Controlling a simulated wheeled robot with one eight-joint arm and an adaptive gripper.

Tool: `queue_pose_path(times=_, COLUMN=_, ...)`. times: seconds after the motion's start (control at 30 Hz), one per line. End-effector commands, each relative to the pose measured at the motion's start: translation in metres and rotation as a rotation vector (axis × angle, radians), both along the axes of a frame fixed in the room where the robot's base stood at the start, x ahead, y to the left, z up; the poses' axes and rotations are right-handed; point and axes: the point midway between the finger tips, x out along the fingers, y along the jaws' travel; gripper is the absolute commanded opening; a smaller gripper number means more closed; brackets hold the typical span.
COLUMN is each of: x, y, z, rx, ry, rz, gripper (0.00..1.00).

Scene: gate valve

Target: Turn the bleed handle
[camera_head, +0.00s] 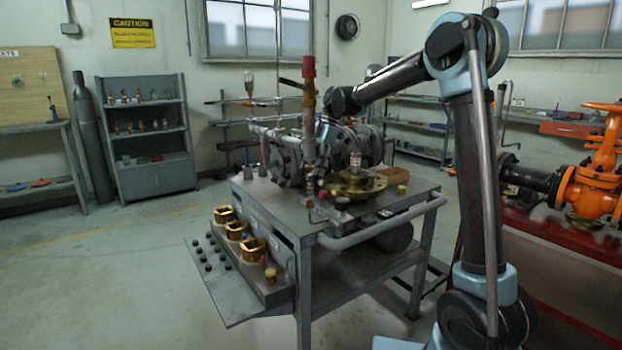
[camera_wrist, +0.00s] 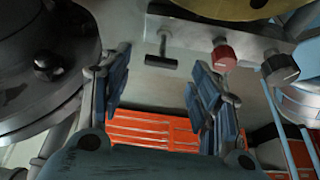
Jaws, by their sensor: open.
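In the wrist view, a small black T-shaped handle (camera_wrist: 162,60) on a thin stem sticks out from a grey metal plate; it looks like the bleed handle. My gripper (camera_wrist: 160,92) is open and empty, its two blue-padded fingers spread left and right. The handle shows in the picture between and above the fingers, apart from both. A red knob (camera_wrist: 224,55) and a dark knob (camera_wrist: 281,68) sit on the same plate to the right. In the head view my arm reaches over the workbench, and my gripper and the handle cannot be made out among the valve parts.
A large dark round flange (camera_wrist: 45,60) with a bolt is close to the left finger. A brass disc edge (camera_wrist: 225,8) is at the top. The workbench (camera_head: 385,208) has a front rail (camera_head: 385,221) and carries the valve assembly (camera_head: 285,155). An orange valve (camera_head: 590,187) stands right.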

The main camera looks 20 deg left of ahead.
Motion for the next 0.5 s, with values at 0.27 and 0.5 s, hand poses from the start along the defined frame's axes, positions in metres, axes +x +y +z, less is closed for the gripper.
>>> queue_pose_path(times=0.27, x=0.014, y=-0.014, z=0.045, rx=0.0, ry=0.0, rz=-0.001, gripper=0.57)
queue_pose_path(times=0.5, x=0.019, y=-0.019, z=0.061, rx=0.0, ry=0.0, rz=-0.001, gripper=0.57)
